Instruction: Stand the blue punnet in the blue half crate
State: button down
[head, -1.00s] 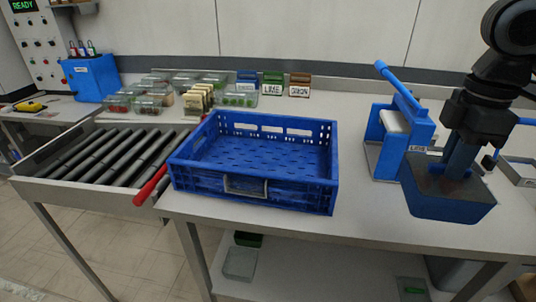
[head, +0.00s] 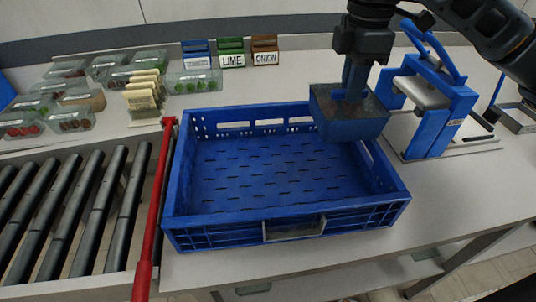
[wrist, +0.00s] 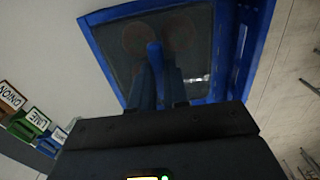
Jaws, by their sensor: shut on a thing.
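The blue punnet (head: 347,128) hangs upright from my gripper (head: 354,88) in the head view. My gripper is shut on it from above, at its top. In the wrist view the punnet's blue rim (wrist: 104,48) surrounds a dark top with faint reddish rounds beneath, and the fingers of my gripper (wrist: 157,85) reach into its middle. The blue half crate (head: 235,232) sits on the bench, empty, with a slotted floor. The punnet overlaps the crate's back right corner in the head view and hides part of its back wall; its exact height above the crate is unclear.
A blue press-like device (head: 430,125) stands close to the right. A red bar (head: 153,220) and roller conveyor (head: 85,210) lie left.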

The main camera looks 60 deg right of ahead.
jog(key=shift+w+a+f+p, duration=0.3)
jog(key=shift+w+a+f, duration=0.65)
jog(key=shift+a+f, duration=0.7)
jog(key=shift+w+a+f+p, duration=0.35)
jog(key=shift+w+a+f, duration=0.65)
jog(key=shift+a+f, duration=0.7)
jog(key=shift+w+a+f+p, duration=0.3)
jog(key=shift+w+a+f, duration=0.85)
jog(key=shift+f, duration=0.8)
jog(key=shift+s+a, duration=0.15)
jog(key=shift+s, duration=0.05)
jog(key=shift+f, duration=0.2)
jog(key=c, duration=1.1)
grip_release()
jog(key=shift+r, duration=0.1)
notch_tip(320, 180, up, 12)
jog(key=shift+r, duration=0.15)
